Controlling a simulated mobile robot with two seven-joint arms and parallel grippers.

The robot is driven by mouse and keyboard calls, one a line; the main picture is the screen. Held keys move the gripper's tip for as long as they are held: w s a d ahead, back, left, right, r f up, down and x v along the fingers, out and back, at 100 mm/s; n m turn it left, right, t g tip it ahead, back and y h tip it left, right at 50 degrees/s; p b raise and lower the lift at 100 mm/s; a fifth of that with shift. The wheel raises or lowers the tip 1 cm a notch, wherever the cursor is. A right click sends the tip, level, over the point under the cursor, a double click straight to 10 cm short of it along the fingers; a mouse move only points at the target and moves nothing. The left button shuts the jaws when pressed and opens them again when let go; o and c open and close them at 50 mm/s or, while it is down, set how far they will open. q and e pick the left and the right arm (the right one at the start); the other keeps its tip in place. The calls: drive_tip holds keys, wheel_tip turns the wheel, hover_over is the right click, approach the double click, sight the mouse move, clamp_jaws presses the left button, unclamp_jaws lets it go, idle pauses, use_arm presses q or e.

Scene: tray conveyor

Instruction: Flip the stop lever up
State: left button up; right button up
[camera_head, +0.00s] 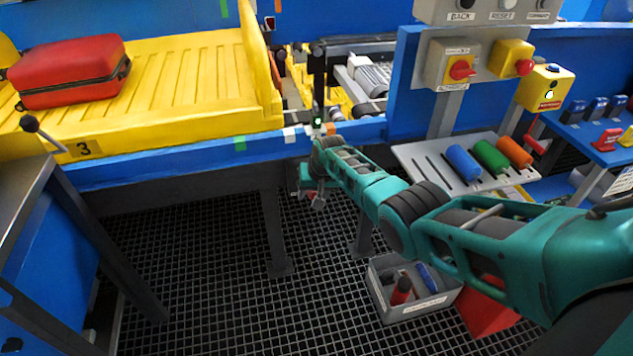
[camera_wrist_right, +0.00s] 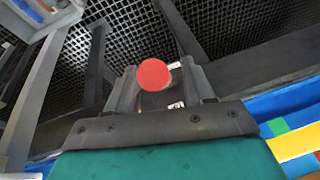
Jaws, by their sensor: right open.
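My right gripper (camera_head: 313,198) is just in front of and below the blue conveyor rail, pointing down and seen from behind and above. In the right wrist view its two fingers (camera_wrist_right: 160,88) are open. A round red knob (camera_wrist_right: 153,74) shows between the fingertips, apparently the end of the stop lever. Whether either finger touches it I cannot tell. The lever's rod is hidden behind the knob. In the head view only a small bit of red shows at the gripper. My left gripper is not in view.
The blue rail (camera_head: 220,153) runs just above my gripper. A yellow tray (camera_head: 190,80) carries a red suitcase (camera_head: 70,72). A black-knobbed lever (camera_head: 29,124) stands at left. A grey bin (camera_head: 415,308) sits on the mesh floor below my arm. A rack (camera_head: 424,168) holds coloured cylinders.

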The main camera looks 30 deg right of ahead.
drive_tip(key=p+v, duration=0.6)
drive_tip(key=v, duration=0.4)
drive_tip(key=shift+r, duration=0.25)
drive_tip(key=shift+v, duration=1.1)
drive_tip(key=s+a+f+n+t, duration=0.2)
drive_tip(key=s+a+f, duration=0.1)
drive_tip(key=s+f, duration=0.3)
drive_tip(key=s+a+f+n+t, duration=0.2)
drive_tip(key=s+a+f, duration=0.1)
drive_tip(key=s, duration=0.4)
drive_tip(key=s+a+r+n+t, duration=0.1)
drive_tip(key=s+a+r, duration=0.1)
drive_tip(key=s, duration=0.4)
drive_tip(key=s+a+r+n+t+y, duration=0.1)
drive_tip(key=s+a+n, duration=0.1)
drive_tip(key=s+a, duration=0.2)
drive_tip(key=s, duration=0.3)
drive_tip(key=shift+s+a+r+t+y, duration=0.15)
drive_tip(key=shift+r+t+y, duration=0.15)
drive_tip(key=shift+r+t, duration=0.1)
